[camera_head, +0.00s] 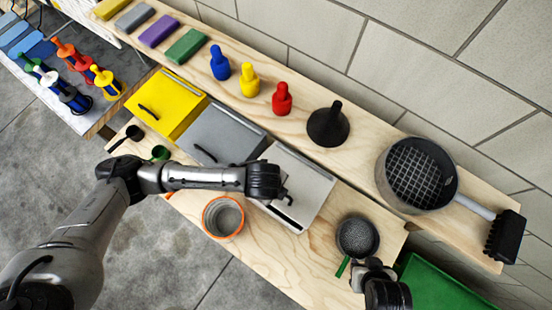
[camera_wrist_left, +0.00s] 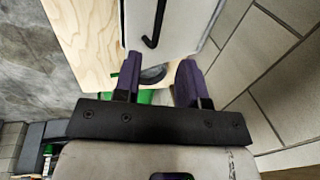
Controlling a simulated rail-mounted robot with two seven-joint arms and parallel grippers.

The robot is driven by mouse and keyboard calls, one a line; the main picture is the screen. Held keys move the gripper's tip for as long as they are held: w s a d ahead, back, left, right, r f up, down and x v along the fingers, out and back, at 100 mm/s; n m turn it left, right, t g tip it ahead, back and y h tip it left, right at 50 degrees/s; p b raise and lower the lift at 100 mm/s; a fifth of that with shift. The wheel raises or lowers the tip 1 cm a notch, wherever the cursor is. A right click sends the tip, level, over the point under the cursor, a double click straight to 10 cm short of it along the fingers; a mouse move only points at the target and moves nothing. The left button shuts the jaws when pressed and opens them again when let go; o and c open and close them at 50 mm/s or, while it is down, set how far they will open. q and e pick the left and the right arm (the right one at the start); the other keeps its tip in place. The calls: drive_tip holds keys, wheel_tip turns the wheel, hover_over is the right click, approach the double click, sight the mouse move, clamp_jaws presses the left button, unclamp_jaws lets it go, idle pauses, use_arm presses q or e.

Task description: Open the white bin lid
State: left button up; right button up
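The white bin (camera_head: 312,182) is the rightmost of three lidded bins on the bench, and its lid looks closed. A black hooked handle (camera_wrist_left: 155,24) shows on a pale lid panel in the left wrist view. My left gripper (camera_head: 284,190) is over the white bin and hides part of its lid. In the wrist view the left gripper's purple-tipped fingers (camera_wrist_left: 158,80) stand apart with nothing held between them; the handle lies beyond the fingertips. My right gripper (camera_head: 374,268) is low at the right, near the strainer; its fingers are too unclear to judge.
A yellow bin (camera_head: 170,104) and a grey bin (camera_head: 220,136) stand left of the white one. An orange-rimmed container (camera_head: 223,217) stands in front. A strainer (camera_head: 357,237) lies right. The shelf behind holds bottles, a funnel (camera_head: 328,126) and a pot (camera_head: 416,174).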

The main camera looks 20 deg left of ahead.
use_arm(q)
drive_tip(key=x, duration=1)
drive_tip(key=shift+f, duration=0.1)
drive_tip(key=shift+a, duration=0.1)
clamp_jaws()
